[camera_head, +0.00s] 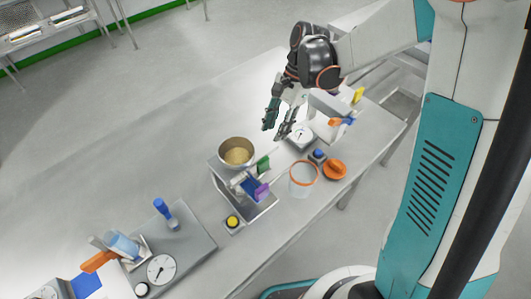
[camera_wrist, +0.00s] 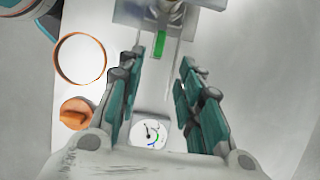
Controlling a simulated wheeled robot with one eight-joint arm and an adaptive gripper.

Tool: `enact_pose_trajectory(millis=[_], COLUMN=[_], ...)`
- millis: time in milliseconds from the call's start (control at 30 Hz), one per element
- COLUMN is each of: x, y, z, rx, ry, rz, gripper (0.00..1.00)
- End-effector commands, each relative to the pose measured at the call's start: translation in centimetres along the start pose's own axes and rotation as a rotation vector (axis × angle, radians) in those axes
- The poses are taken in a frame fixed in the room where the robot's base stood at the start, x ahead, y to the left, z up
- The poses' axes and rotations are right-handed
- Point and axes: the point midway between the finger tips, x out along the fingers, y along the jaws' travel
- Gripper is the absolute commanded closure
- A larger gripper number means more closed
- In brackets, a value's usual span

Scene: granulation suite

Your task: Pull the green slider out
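The green slider (camera_head: 263,164) is a small flat green piece sticking out of the side of a metal device (camera_head: 224,170) under a round bowl. In the wrist view the green slider (camera_wrist: 159,43) shows as a short upright bar, seen in the gap between my fingertips and beyond them. My gripper (camera_head: 277,122) is open and empty, above the table and up and right of the slider in the head view. Its two teal fingers also show wide apart in the wrist view (camera_wrist: 161,62). The slider's inner part is hidden in the device.
A clear container with an orange rim (camera_head: 303,178), an orange lid (camera_head: 335,169) and a dial scale (camera_head: 301,135) stand right of the device. A purple piece (camera_head: 261,190) and a yellow button (camera_head: 233,222) are at its front. Bare table (camera_head: 150,170) lies to the left.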

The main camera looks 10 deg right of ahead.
Motion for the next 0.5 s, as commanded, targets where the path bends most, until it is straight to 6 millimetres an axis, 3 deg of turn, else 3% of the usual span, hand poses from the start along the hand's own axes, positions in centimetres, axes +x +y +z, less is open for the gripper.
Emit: enact_pose_trajectory(millis=[500], x=[9.3], y=[0.0], z=[-0.1], rx=[-0.002], ry=[0.002], rz=[-0.001], gripper=[0.67])
